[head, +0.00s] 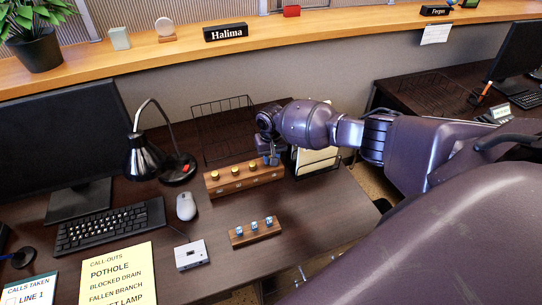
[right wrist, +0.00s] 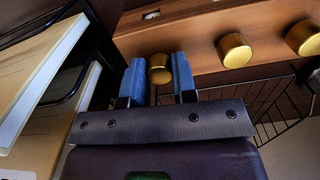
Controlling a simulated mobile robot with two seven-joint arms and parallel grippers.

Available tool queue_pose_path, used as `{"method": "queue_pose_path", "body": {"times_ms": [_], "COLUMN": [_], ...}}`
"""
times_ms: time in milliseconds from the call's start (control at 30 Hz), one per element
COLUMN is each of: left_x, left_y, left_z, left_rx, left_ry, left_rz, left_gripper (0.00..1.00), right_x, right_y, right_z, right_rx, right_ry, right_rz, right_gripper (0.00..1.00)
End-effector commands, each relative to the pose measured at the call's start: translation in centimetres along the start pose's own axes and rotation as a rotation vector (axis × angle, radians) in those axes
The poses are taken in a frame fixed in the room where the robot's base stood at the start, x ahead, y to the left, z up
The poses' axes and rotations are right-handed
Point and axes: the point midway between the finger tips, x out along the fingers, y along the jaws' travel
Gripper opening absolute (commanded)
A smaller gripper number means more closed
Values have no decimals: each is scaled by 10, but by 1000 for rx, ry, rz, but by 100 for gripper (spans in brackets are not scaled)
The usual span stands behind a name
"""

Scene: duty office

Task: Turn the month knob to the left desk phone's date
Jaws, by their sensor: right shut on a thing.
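A wooden block (head: 244,181) with a row of gold knobs on top stands on the desk, small pale marks on its front face. My right gripper (head: 271,160) comes down over its right end in the head view. In the right wrist view my right gripper's blue fingers (right wrist: 157,78) are shut on a gold end knob (right wrist: 159,69), one on each side. Two more gold knobs, a nearer one (right wrist: 234,50) and a farther one (right wrist: 303,38), show beside it. No label naming the month knob is legible. No desk phone can be made out. My left gripper is not in view.
A wooden stand with blue-and-white cubes (head: 254,231) is in front of the block. A mouse (head: 186,206), a black lamp (head: 145,157) and a keyboard (head: 110,226) are to the left. A wire basket (head: 223,130) stands behind, papers in a black holder (head: 318,162) to the right.

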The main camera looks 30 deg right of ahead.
Motion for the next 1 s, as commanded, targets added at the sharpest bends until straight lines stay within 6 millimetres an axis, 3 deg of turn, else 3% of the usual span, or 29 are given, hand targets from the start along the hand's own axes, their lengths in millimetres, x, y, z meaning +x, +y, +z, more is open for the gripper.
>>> {"method": "queue_pose_path", "body": {"times_ms": [300, 833, 867, 1000], "left_x": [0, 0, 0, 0], "left_y": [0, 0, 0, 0], "left_z": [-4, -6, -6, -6], "left_rx": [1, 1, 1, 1], "left_ry": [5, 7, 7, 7], "left_rz": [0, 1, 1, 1], "left_gripper": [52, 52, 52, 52], "right_x": [0, 0, 0, 0], "right_y": [0, 0, 0, 0], "right_z": [0, 0, 0, 0], "right_rx": [-133, -159, -159, -159], "right_ry": [-1, -1, -1, -1], "right_rz": [0, 1, 1, 1], "right_gripper": [2, 2, 30, 52]}}
